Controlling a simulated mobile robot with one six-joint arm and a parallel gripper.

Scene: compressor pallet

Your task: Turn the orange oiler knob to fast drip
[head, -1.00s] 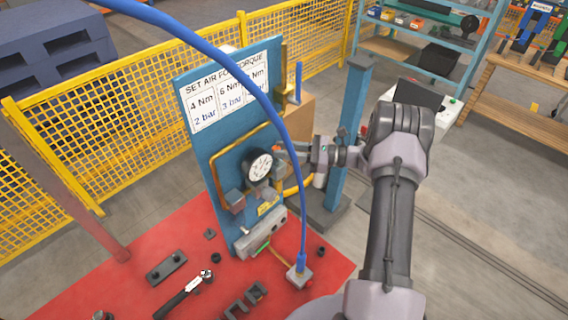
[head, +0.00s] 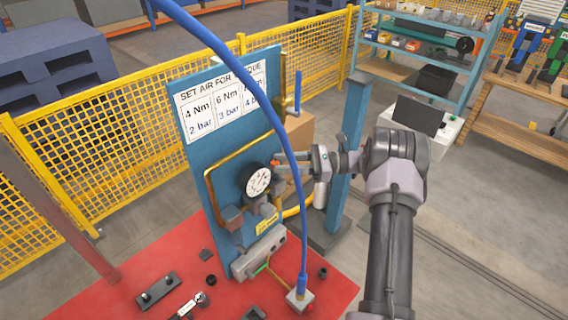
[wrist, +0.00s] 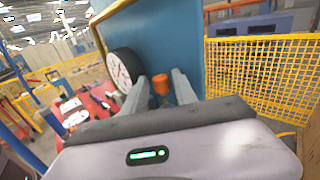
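The orange oiler knob (wrist: 160,85) is small and upright against the blue panel (wrist: 185,40) in the wrist view. My gripper (wrist: 160,78) points at it, with one grey finger on each side and a narrow gap showing between each finger and the knob. Whether the fingertips reach fully around the knob or stop short of it I cannot tell. In the head view my gripper (head: 283,161) is beside the panel, just right of the round gauge (head: 257,181). There the knob is mostly hidden by the fingers. The oiler's drip marking is not readable.
A blue hose (head: 252,92) hangs in front of the panel, close to my gripper. The gauge (wrist: 120,70) is just left of the fingers in the wrist view. Yellow pipe (head: 222,157) runs along the panel. Tools lie on the red pallet top (head: 235,290).

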